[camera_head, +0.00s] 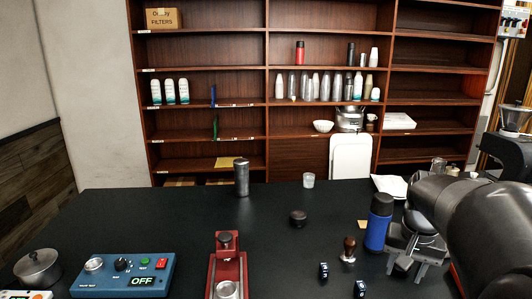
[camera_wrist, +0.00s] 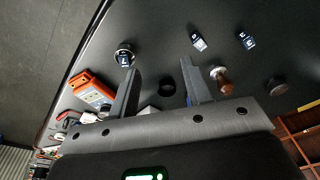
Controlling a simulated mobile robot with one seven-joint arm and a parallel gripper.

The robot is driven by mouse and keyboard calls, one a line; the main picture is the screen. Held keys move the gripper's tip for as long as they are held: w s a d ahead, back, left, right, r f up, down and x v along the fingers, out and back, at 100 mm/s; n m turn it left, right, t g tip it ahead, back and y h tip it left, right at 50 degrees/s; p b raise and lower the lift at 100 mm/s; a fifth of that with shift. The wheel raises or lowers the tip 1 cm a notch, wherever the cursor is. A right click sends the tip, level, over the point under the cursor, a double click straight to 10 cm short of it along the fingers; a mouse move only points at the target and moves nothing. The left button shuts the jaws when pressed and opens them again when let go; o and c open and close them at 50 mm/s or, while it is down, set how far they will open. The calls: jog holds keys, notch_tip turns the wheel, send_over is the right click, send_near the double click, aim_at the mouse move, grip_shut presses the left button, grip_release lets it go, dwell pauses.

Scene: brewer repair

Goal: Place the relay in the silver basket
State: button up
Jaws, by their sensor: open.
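Two small dark blue blocks with white marks, which look like relays, stand on the black table in the head view, one left (camera_head: 323,271) and one right (camera_head: 360,288). Two such blocks also show in the wrist view, one nearer the middle (camera_wrist: 198,42) and one farther right (camera_wrist: 245,39). A round silver cup, which looks like the silver basket (camera_wrist: 115,52), shows beyond my left finger, with a similar blue block (camera_wrist: 124,60) apparently inside it. I cannot tell which block is the task's relay. My gripper (camera_head: 406,265) is open and empty above the table; its fingers show in the wrist view (camera_wrist: 158,80).
A blue bottle (camera_head: 378,222) stands left of my gripper. A wooden-handled tamper (camera_head: 348,250) and a dark puck (camera_head: 298,217) are nearby. An orange device (camera_wrist: 93,88) lies left in the wrist view. The blue OFF box (camera_head: 122,275) and red stand (camera_head: 226,265) are farther left.

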jog(key=s+a+n+t, duration=0.2)
jog(key=s+a, duration=0.3)
jog(key=a, duration=0.4)
jog(key=s+a+n+t, duration=0.2)
jog(key=s+a+n, duration=0.2)
jog(key=a, duration=0.6)
jog(key=shift+s+a+r+y, duration=0.3)
jog(key=shift+s, duration=0.55)
jog(key=shift+o, duration=0.6)
